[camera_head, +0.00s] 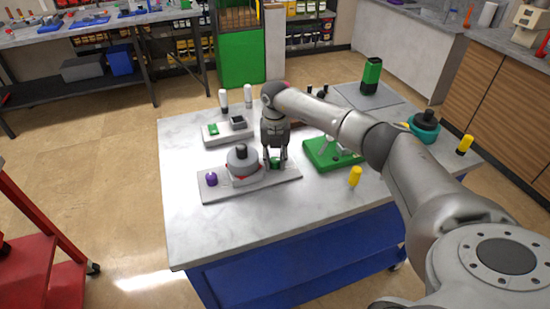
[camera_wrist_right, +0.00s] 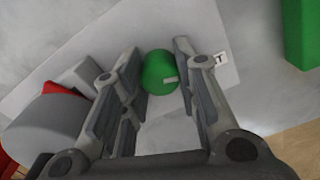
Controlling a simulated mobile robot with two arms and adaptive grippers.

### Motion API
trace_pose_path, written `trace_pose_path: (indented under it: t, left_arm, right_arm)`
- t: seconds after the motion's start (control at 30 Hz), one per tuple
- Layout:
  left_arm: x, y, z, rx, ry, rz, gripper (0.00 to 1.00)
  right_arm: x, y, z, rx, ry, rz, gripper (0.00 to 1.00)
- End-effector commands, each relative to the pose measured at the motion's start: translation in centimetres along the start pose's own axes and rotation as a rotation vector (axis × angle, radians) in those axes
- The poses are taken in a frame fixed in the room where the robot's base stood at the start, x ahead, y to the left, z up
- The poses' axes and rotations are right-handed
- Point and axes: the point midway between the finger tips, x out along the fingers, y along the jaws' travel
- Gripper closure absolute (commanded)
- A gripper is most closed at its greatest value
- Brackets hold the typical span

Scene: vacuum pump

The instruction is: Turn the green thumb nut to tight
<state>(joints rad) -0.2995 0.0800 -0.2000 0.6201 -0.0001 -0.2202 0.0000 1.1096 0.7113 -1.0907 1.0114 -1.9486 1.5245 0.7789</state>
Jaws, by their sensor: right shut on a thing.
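The green thumb nut (camera_head: 276,162) is at the right end of a grey base plate (camera_head: 285,176) on the table. In the right wrist view the green thumb nut (camera_wrist_right: 160,70) is a round green cap with a light mark on it. My right gripper (camera_head: 275,160) points down over it. A label with a "T" (camera_wrist_right: 220,60) lies to the right of the nut. My left gripper is out of view.
A grey round pump body (camera_head: 243,160) and a purple knob (camera_head: 211,179) share the plate, left of the nut. A green tray (camera_head: 320,153) and yellow cylinder (camera_head: 355,176) stand to the right. The table's front left is clear.

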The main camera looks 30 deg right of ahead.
Motion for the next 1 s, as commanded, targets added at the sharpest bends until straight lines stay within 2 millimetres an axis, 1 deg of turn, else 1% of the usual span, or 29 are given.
trace_pose_path:
  t: [0.2, 0.4, 0.93, 0.97, 1.0]
  left_arm:
    - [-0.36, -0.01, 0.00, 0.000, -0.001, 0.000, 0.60]
    - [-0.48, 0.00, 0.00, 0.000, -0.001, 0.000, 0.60]
    - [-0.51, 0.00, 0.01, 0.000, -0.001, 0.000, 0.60]
    - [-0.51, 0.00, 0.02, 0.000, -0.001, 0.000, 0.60]
    - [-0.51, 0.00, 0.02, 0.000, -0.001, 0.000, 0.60]
  right_arm:
    - [-0.12, -0.03, 0.06, 0.122, -0.002, 0.000, 0.96]
    - [-0.10, -0.02, 0.06, 0.184, -0.002, 0.000, 0.96]
    - [-0.08, 0.00, 0.08, 0.207, -0.002, 0.001, 0.96]
    - [-0.08, 0.00, 0.08, 0.207, -0.002, 0.001, 0.70]
    - [-0.08, 0.00, 0.08, 0.207, -0.002, 0.001, 0.65]
